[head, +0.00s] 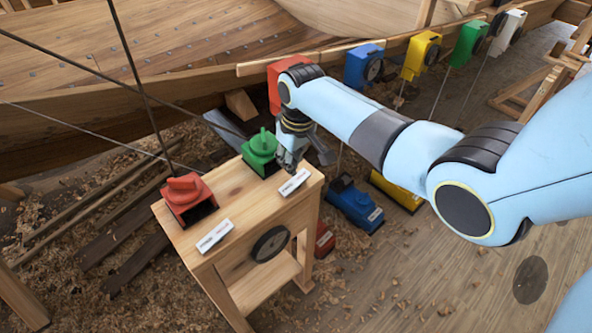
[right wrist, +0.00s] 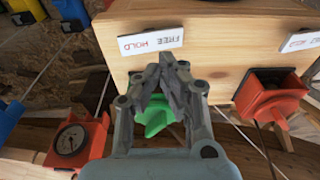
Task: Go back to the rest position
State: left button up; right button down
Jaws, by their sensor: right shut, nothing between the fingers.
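My right gripper (head: 288,160) reaches in from the right over the wooden bench (head: 228,255), close beside the green knobbed device (head: 262,150) on its top. In the right wrist view the right gripper (right wrist: 168,62) is shut and empty, its fingertips near a white label (right wrist: 150,41) reading FREE and HOLD. The green device (right wrist: 155,118) shows partly between and beyond the fingers; whether they touch it I cannot tell. A red knobbed device (head: 188,198) stands at the bench's left end, and also shows in the right wrist view (right wrist: 268,92). My left gripper is not in view.
A clinker hull (head: 130,85) lies behind, with red, blue (head: 364,66), yellow (head: 421,54), green and white boxes along its edge. Blue (head: 355,205) and yellow boxes sit on the floor right of the bench. Dark lines run across the left side.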

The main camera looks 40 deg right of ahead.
jog(key=shift+r+p, duration=0.75)
jog(key=shift+r, duration=0.2)
jog(key=shift+f, duration=0.1)
jog(key=shift+f, duration=0.1)
jog(key=s+f+g+h+b, duration=0.1)
jog(key=s+f+b, duration=1.9)
jog(key=s+f, duration=2.6)
jog(key=shift+s+f+m, duration=0.3)
jog(key=shift+f, duration=0.1)
jog(key=shift+d+b, duration=0.1)
jog(key=shift+b, duration=0.2)
